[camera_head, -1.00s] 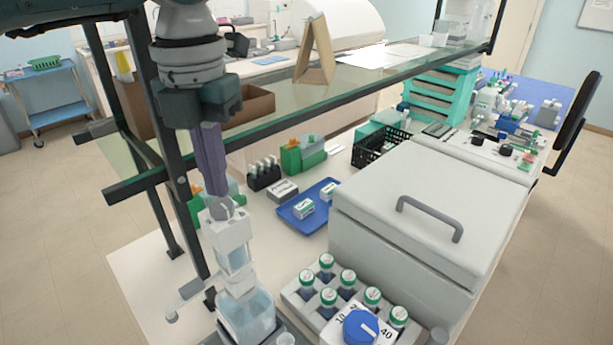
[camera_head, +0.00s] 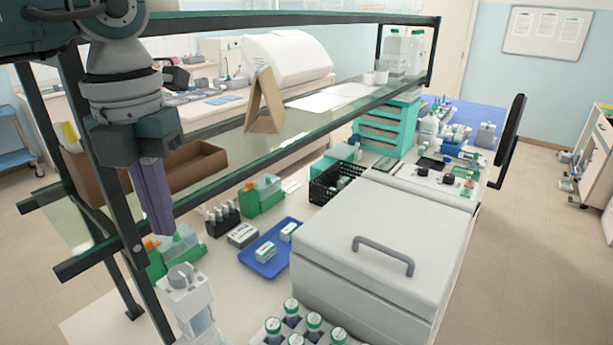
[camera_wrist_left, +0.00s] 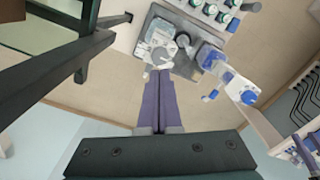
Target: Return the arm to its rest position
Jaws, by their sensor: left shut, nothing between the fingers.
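My left gripper (camera_head: 162,230) comes in from the upper left in the head view. Its two purple fingers are together and empty, pointing down. The fingers also show closed in the left wrist view (camera_wrist_left: 159,78). In the head view the fingertips are just above and left of a white and clear bottle-top dispenser (camera_head: 187,292), with a visible gap. The dispenser's lower part is cut off by the picture edge.
The glass shelf (camera_head: 215,150) with dark posts stands close beside my left arm. A grey lidded box (camera_head: 385,235), a blue tray (camera_head: 262,268) and capped bottles (camera_head: 313,322) crowd the bench. A cardboard stand (camera_head: 264,105) is on the shelf.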

